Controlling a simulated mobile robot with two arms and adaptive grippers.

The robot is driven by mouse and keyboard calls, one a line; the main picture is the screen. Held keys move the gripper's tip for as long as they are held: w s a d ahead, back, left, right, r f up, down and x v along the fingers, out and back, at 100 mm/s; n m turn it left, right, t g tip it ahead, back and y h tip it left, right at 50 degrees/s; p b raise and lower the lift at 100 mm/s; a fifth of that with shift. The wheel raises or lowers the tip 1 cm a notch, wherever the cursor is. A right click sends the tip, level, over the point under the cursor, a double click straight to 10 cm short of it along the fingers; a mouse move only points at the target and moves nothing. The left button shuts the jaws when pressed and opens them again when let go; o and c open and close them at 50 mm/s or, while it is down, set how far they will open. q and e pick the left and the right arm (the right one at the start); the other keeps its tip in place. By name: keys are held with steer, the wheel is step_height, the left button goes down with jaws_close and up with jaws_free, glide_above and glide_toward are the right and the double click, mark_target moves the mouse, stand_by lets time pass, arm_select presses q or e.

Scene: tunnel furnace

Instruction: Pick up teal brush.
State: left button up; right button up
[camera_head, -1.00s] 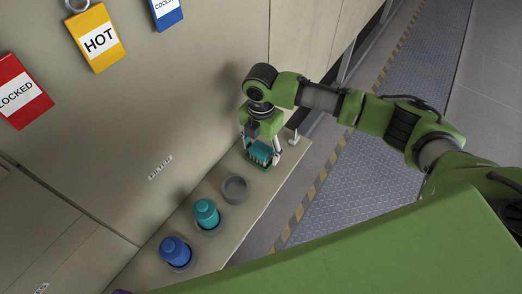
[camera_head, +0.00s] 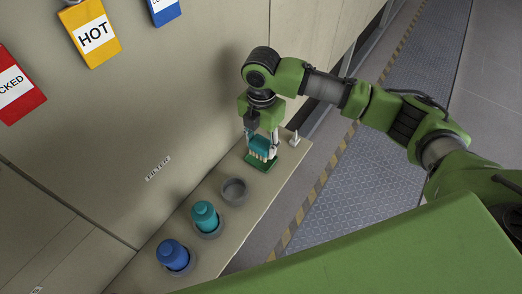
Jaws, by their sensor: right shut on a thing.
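The teal brush (camera_head: 260,144) is between the fingers of my right gripper (camera_head: 262,146), near the far end of the narrow ledge. The gripper points down and is shut on the brush. The fingers hide part of the brush. My left gripper is not in view.
The ledge (camera_head: 222,248) holds a teal bottle (camera_head: 205,215), a blue bottle (camera_head: 172,254) and an empty grey round holder (camera_head: 234,191). A small pale fitting (camera_head: 295,139) stands near the ledge's far end. Tags hang on the beige wall, including a yellow HOT tag (camera_head: 94,34).

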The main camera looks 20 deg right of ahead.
steer(key=s+r+b, duration=0.2)
steer(key=s+r, duration=0.7)
steer(key=s, duration=0.4)
steer(key=shift+s+r, duration=0.15)
steer(key=shift+s, duration=0.2)
steer(key=shift+o, duration=0.9)
